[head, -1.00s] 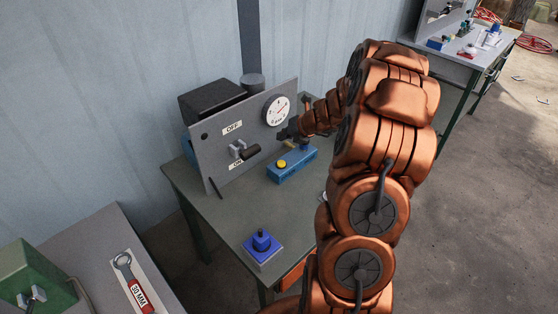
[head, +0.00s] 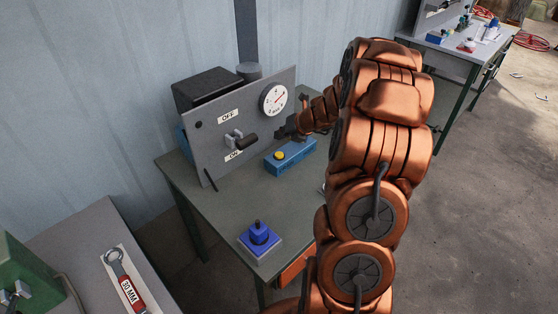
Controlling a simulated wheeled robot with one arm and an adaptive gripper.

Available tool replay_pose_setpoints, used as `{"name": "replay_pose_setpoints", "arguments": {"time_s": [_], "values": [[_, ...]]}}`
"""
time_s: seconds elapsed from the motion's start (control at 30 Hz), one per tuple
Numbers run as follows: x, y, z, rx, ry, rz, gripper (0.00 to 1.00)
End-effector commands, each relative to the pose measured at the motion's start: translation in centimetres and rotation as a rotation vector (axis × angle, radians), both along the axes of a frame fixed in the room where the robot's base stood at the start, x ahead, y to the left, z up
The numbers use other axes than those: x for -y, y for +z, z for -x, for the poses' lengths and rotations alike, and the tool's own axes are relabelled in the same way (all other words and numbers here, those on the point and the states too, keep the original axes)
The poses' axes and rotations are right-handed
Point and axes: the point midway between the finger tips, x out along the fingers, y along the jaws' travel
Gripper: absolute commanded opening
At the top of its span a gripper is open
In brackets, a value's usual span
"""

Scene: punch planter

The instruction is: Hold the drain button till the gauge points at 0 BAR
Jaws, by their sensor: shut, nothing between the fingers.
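A grey panel (head: 208,150) stands upright on the green table, with a round white gauge (head: 273,99) at its upper right. The gauge has a red needle, but its reading is too small to tell. A blue box (head: 297,157) with a yellow button (head: 279,155) on top lies in front of the panel; I cannot tell whether this is the drain button. My gripper (head: 284,132) is shut and empty, in front of the panel below the gauge and above the back of the blue box. It appears apart from the yellow button. My arm hides part of the table's right side.
A lever (head: 243,140) sits between OFF and ON labels on the panel. A blue knobbed block (head: 259,238) stands near the table's front edge. A wrench (head: 124,280) lies on the left bench. The middle of the green table (head: 215,205) is clear.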

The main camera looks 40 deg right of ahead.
Motion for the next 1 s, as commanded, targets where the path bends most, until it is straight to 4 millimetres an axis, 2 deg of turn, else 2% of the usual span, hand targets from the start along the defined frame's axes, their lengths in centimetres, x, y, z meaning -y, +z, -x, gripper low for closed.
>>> {"name": "replay_pose_setpoints", "arguments": {"time_s": [0.03,0.5,1.0], "values": [[0.1,-1.0,0.0,0.0,-0.001,0.001,0.0],[-0.1,-4.7,0.0,0.0,0.0,-0.004,0.0],[0.0,-5.1,0.0,0.0,0.0,-0.001,0.0]]}}
